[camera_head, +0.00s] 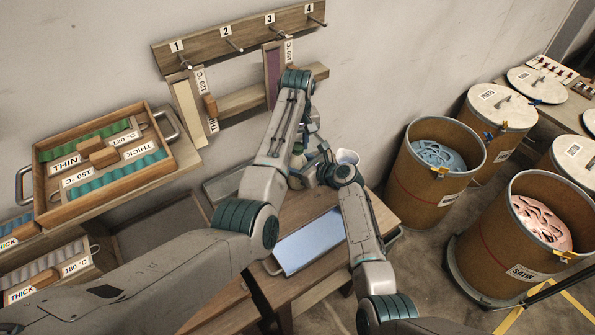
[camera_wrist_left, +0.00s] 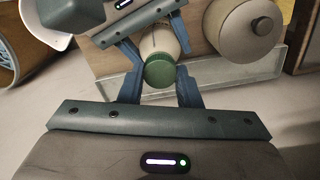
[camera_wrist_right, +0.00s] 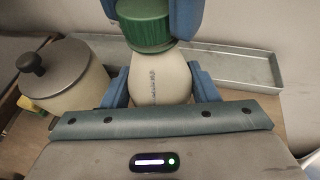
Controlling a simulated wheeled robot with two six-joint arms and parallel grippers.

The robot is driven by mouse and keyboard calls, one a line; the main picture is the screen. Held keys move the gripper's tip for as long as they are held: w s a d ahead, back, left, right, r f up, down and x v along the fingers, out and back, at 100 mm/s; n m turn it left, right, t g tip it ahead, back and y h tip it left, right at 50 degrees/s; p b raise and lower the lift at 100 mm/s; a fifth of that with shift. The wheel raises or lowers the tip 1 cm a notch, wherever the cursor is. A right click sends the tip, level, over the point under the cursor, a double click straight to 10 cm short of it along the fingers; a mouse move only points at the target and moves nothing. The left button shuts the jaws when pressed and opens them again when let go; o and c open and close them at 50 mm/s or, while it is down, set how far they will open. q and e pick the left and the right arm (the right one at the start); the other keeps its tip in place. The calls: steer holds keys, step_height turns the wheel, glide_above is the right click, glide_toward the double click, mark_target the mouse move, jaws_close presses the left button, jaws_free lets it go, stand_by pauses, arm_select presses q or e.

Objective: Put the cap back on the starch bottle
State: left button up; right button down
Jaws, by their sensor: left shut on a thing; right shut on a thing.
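The green cap (camera_wrist_left: 158,73) is between the blue fingers of my left gripper (camera_wrist_left: 159,78), which is shut on it. The cream starch bottle (camera_wrist_right: 160,82) is between the fingers of my right gripper (camera_wrist_right: 158,86), which is shut on its body. In the right wrist view the cap (camera_wrist_right: 145,28) is directly over the bottle's top, upright and in line with it. The neck is hidden behind the cap, so I cannot tell whether the cap is fully seated. In the head view my arms largely hide both the bottle and cap.
A lidded pot (camera_wrist_right: 62,77) stands beside the bottle, and a shallow metal tray (camera_wrist_right: 250,70) lies behind it. A blue sheet (camera_head: 308,242) lies on the small table in front. Drums (camera_head: 430,190) stand to the right; a numbered peg rack (camera_head: 238,40) is on the wall.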

arm_select(q)
steer(key=m, duration=0.5)
steer(key=shift+m, duration=0.4)
steer(key=m, duration=1.2)
steer(key=shift+m, duration=0.3)
steer(key=m, duration=0.5)
steer(key=shift+m, duration=0.3)
steer(key=o, duration=1.2)
step_height(320, 180, up, 12)
arm_select(e)
steer(key=shift+c, duration=2.3)
jaws_free()
